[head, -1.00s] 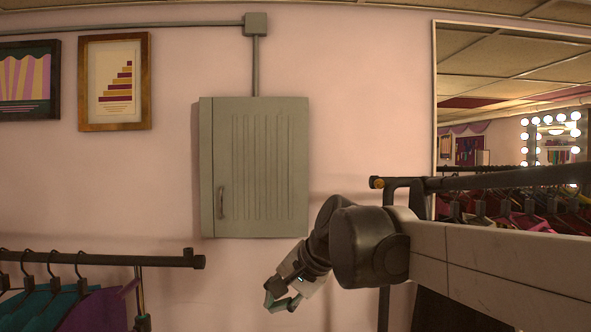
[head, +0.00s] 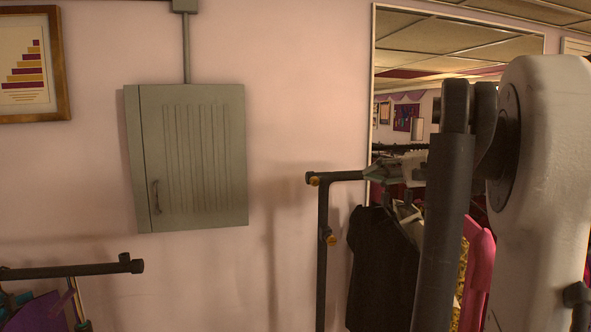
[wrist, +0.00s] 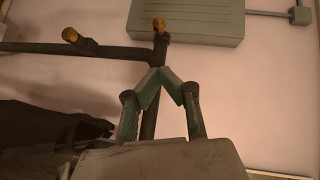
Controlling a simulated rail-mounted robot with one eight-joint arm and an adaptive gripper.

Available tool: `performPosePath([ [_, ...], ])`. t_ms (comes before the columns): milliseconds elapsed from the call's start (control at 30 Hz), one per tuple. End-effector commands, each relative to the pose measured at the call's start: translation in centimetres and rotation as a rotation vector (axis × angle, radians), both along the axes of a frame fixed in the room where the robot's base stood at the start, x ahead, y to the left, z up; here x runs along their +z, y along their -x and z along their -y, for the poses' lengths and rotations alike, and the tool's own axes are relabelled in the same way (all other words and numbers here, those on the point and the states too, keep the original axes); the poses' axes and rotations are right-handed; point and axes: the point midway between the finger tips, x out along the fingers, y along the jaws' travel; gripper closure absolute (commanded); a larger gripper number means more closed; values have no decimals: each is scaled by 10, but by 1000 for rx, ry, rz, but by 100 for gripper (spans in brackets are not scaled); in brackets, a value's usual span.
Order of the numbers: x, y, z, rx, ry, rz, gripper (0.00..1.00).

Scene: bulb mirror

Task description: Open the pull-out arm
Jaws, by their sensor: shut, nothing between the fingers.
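The dark horizontal arm (head: 340,176) with a yellow end knob (head: 313,181) tops the clothes rack right of centre in the head view; I take it as the pull-out arm. In the wrist view this arm (wrist: 154,57) runs behind my fingers, and its yellow knob (wrist: 159,25) shows beyond the fingertips. My gripper (head: 368,172) points left along the bar in the head view. In the wrist view my gripper (wrist: 160,73) has its green-sided fingertips together, holding nothing, overlapping the bar. Whether they touch it I cannot tell.
The rack's post (head: 322,270) has a second yellow knob (head: 331,239). Clothes (head: 385,265) hang right of it. A grey wall cabinet (head: 195,155) and a mirror (head: 405,70) are behind. Another rack's rail (head: 70,271) is lower left. The wall between is clear.

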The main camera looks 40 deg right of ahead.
Motion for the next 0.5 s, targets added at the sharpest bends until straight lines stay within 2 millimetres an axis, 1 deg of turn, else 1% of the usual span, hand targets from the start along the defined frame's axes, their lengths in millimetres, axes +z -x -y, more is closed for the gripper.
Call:
performPosePath([
  [33,5,4,7,-4,3,14,100],
  [100,6,6,11,-4,6,26,100],
  [233,5,-1,8,-2,6,30,100],
  [367,3,-18,1,-1,6,28,100],
  [500,-2,-42,-9,-1,5,28,100],
])
